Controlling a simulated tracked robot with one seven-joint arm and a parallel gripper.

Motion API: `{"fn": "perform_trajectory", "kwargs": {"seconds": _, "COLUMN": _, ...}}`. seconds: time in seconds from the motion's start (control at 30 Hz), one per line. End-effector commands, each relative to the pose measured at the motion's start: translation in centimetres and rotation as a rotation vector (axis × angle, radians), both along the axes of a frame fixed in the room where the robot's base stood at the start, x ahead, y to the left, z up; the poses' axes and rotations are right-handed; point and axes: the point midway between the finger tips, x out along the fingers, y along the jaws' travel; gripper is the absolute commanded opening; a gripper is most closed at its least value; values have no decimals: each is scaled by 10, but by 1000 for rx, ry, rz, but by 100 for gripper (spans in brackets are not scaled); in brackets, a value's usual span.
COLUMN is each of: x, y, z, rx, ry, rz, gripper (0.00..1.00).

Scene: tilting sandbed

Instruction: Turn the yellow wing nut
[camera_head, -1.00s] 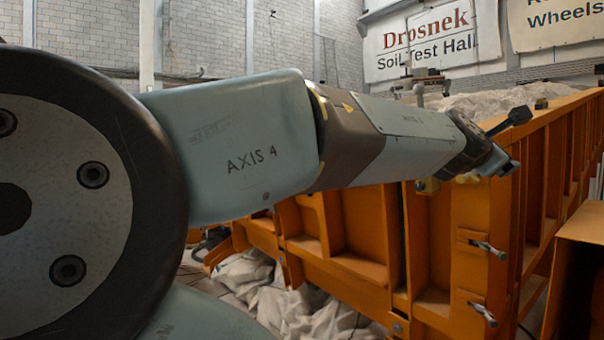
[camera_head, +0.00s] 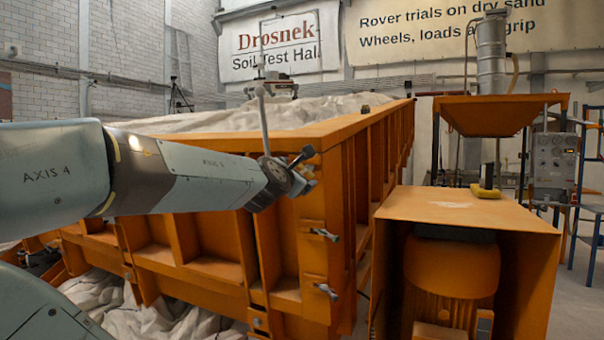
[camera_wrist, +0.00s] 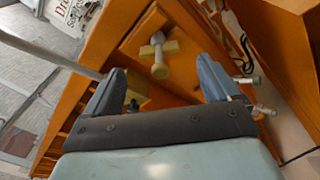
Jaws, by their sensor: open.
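The yellow wing nut (camera_wrist: 158,50) shows in the wrist view, its pale yellow wings on a grey stem against the orange panel of the sandbed. My gripper (camera_wrist: 162,68) is open, with its two blue-grey fingers apart. In that view the nut appears between and just beyond the fingertips, with nothing held. I cannot tell the exact gap in depth. In the head view my gripper (camera_head: 300,176) is beside the near corner of the orange sandbed (camera_head: 335,195). The nut is not visible there; my arm probably hides it.
Two metal toggle handles (camera_head: 325,234) and (camera_head: 327,291) stick out from the sandbed's corner post below my gripper. A grey rod (camera_head: 263,120) rises behind my wrist. An open-fronted orange housing (camera_head: 465,215) stands to the right, with a narrow gap between it and the sandbed.

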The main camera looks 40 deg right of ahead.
Motion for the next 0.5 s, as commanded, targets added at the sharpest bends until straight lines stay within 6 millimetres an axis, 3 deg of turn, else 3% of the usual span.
{"fn": "perform_trajectory", "kwargs": {"seconds": 0.5, "x": 28, "y": -49, "z": 0, "rx": 2, "ry": 0, "rz": 0, "gripper": 89}}
